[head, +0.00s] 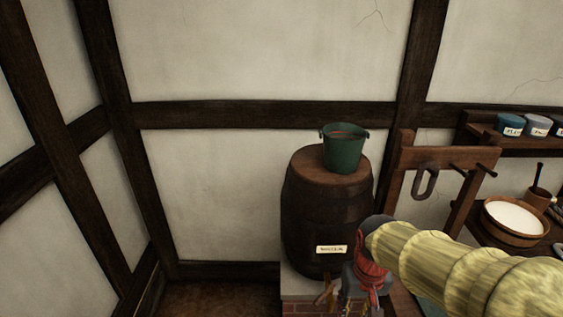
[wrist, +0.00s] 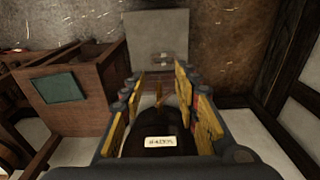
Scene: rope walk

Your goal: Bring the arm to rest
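My arm, in a pale yellow ribbed sleeve, reaches in from the lower right of the head view. My gripper (head: 352,295) hangs at its end, low in front of the dark barrel (head: 328,215), and is partly cut off by the bottom edge. In the wrist view my gripper (wrist: 159,84) shows two sets of yellow-padded fingers standing well apart. Nothing is held between them. The barrel's pale label (wrist: 160,141) shows between the fingers, close to the gripper's base.
A green bucket (head: 343,148) stands on the barrel. Right of it are a wooden frame (head: 447,158) with a hanging metal link, a tub of white stuff (head: 513,219) and a shelf with small pots (head: 511,124). The left floor (head: 215,298) looks clear.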

